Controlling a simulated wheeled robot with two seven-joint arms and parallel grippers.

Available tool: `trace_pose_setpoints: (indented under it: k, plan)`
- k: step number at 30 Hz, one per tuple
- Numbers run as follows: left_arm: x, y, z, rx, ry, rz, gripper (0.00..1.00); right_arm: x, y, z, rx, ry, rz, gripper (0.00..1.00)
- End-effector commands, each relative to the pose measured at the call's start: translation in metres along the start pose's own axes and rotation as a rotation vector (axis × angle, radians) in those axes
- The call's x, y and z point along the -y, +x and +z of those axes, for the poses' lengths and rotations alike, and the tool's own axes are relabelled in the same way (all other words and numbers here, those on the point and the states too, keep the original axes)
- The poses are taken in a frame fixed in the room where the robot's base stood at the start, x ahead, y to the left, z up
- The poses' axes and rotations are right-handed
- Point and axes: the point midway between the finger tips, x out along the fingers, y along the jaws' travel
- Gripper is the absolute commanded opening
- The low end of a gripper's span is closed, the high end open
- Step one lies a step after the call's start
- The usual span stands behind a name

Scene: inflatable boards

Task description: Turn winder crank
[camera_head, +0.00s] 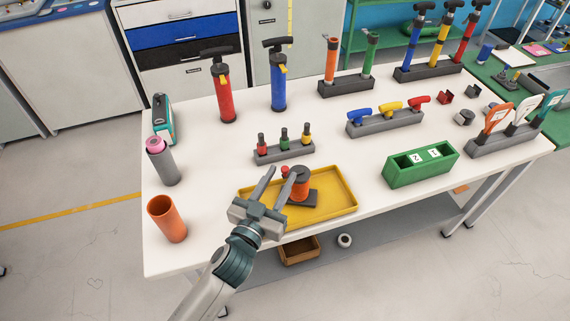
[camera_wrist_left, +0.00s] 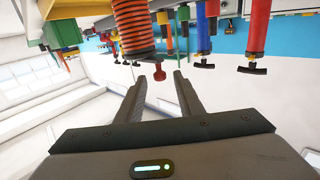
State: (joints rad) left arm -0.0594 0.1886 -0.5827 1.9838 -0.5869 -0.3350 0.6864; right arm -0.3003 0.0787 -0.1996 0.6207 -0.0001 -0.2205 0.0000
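The winder is an orange ribbed spool (camera_head: 299,186) on a dark base, standing in the yellow tray (camera_head: 340,208). Its crank ends in a small red knob (camera_head: 285,170) at the spool's upper left. My left gripper (camera_head: 281,173) is open over the tray's left part, its fingertips close to the knob. In the left wrist view, which looks upside down, the spool (camera_wrist_left: 133,25) hangs at the top. The red knob (camera_wrist_left: 159,76) shows between the open fingertips (camera_wrist_left: 159,79), with a gap on both sides. Contact with the knob cannot be seen. My right gripper is not in view.
A grey holder (camera_head: 284,152) with small coloured handles stands behind the tray. A green box (camera_head: 420,165) is to the right. An orange cup (camera_head: 167,220) and a grey cylinder (camera_head: 162,163) stand at the left. Red and blue pumps (camera_head: 277,90) stand at the back.

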Motion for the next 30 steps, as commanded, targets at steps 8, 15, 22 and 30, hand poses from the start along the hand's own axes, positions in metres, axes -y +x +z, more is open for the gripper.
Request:
trace_pose_setpoints:
  k: [8,15,22,30]
  plan:
    - [0.000,0.032,-0.001,0.000,0.000,-0.001,0.34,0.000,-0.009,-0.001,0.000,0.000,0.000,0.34]
    - [0.000,0.037,0.000,0.000,-0.001,0.000,0.34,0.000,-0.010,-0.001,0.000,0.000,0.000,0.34]
    - [0.000,0.037,0.000,0.000,-0.001,0.000,0.22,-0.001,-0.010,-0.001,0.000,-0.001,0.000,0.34]
    - [0.000,0.037,0.000,0.000,0.000,0.003,0.00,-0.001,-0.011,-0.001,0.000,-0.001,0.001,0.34]
